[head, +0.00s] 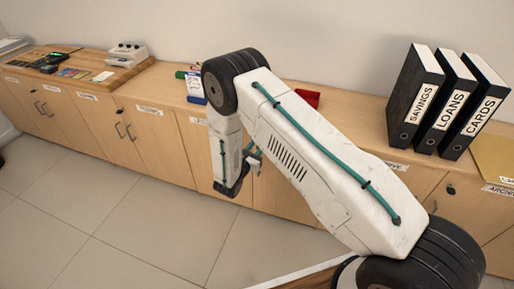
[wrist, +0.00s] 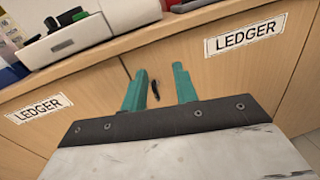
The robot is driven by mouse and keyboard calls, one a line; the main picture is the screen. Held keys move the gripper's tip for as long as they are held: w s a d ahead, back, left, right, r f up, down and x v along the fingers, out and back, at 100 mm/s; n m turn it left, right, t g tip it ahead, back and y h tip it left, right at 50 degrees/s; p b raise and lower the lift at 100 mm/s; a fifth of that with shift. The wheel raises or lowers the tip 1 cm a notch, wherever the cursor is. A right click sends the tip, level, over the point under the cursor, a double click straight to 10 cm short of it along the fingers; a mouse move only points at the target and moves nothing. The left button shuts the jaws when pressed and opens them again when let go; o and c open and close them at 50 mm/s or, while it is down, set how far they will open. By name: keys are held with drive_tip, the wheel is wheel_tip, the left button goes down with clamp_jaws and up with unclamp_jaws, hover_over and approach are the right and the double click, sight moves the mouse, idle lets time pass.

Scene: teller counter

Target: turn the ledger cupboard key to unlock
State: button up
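The ledger cupboard shows in the wrist view as pale wood doors with two LEDGER labels, one at right (wrist: 245,33) and one at left (wrist: 35,110). A small dark, slim item (wrist: 154,91), apparently the key, shows against the door front between my gripper's fingers. My gripper (wrist: 158,82) has two teal fingers, spread apart with a gap around that item. I cannot tell whether either finger touches it. In the head view my gripper (head: 240,180) hangs low in front of the cupboard doors; my arm hides much of the cupboard there, and the key cannot be made out.
The counter top carries a red tray (head: 307,97) behind my arm and black binders (head: 415,98) at right. A white device (head: 125,53) stands at left. In the wrist view, a white machine (wrist: 72,36) sits above the doors. The tiled floor (head: 120,215) is clear.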

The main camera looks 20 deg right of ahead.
wheel_tip(320, 180, down, 6)
drive_tip(key=a+n+t+y, duration=0.2)
drive_tip(key=n, duration=0.1)
drive_tip(key=x, duration=0.7)
clamp_jaws()
